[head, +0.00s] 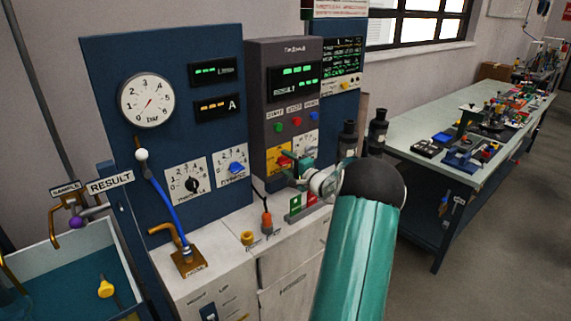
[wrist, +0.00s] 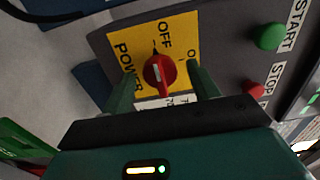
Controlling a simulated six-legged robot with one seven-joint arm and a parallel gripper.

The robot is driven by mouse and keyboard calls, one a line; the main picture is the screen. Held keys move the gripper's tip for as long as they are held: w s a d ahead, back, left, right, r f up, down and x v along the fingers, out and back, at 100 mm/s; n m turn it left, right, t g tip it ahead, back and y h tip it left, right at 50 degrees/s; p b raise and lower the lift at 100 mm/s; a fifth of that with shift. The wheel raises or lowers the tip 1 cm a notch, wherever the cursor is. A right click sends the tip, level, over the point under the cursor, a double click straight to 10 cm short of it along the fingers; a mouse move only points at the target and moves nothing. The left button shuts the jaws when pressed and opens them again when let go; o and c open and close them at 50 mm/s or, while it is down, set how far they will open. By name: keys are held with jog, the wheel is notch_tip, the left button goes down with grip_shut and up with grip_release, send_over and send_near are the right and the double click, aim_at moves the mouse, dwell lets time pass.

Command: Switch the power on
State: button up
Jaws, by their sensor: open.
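The power switch is a red rotary knob (wrist: 160,74) on a yellow plate (wrist: 122,38) marked POWER and OFF. In the wrist view the knob sits between the two green fingers of my gripper (wrist: 163,88), which is open around it, and I cannot tell whether they touch it. A black mark on the plate lies by the word OFF; part of the other label is hidden by a finger. In the head view the yellow plate (head: 273,160) is on the grey control cabinet (head: 258,90), and my gripper (head: 290,170) is in front of it, partly hiding the knob.
A green START button (wrist: 269,37) and a red STOP button (wrist: 252,91) are close to the right finger. A blue panel (head: 105,70) with a bar gauge (head: 147,100) and dials stands left of the cabinet. A workbench (head: 420,150) with small parts stands at right.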

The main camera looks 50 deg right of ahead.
jog(key=shift+w+d, duration=0.1)
jog(key=shift+w, duration=0.55)
jog(key=c, duration=1)
